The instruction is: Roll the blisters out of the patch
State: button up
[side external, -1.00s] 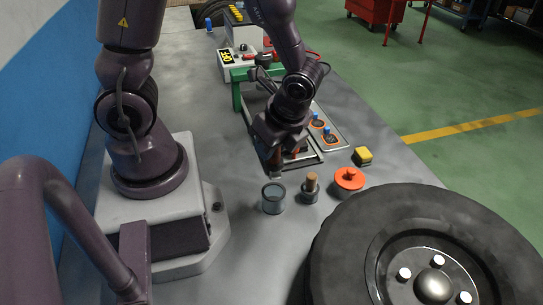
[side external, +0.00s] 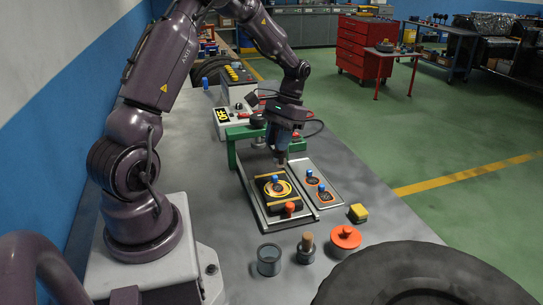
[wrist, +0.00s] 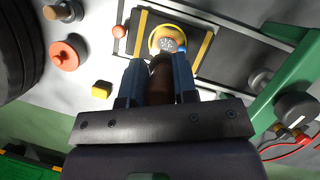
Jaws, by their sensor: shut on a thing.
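My gripper (side external: 279,152) is shut on a brown-handled tool, whose handle (wrist: 161,78) shows between the blue fingers in the wrist view. A grey ridged wheel (wrist: 168,45) lies just beyond the handle, apparently its roller end. The patch (side external: 266,191), with a yellow-orange ring, lies on a black rubber piece (side external: 260,180) with yellow strips, inside a metal frame. A blue knob (side external: 275,180) stands on or beside the patch. My gripper is above the far side of the patch. I cannot tell whether the wheel touches it, and no blisters can be made out.
A green clamp frame (side external: 233,147) stands behind the patch. A tray (side external: 328,201) with two blue-knobbed patches lies to its right. A red knob (side external: 290,208) is at the near edge. A cup (side external: 269,260), wooden-topped pot (side external: 306,250), orange-lidded tin (side external: 345,238), yellow block (side external: 358,212) and tyre (side external: 420,275) are nearer.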

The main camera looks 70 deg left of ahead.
aim_at(277, 164)
jog(key=shift+s+d+f, duration=0.15)
jog(key=shift+f, duration=2.95)
jog(key=shift+f, duration=0.45)
jog(key=shift+w, duration=0.6)
jog(key=shift+s, duration=1.25)
jog(key=shift+w, duration=0.15)
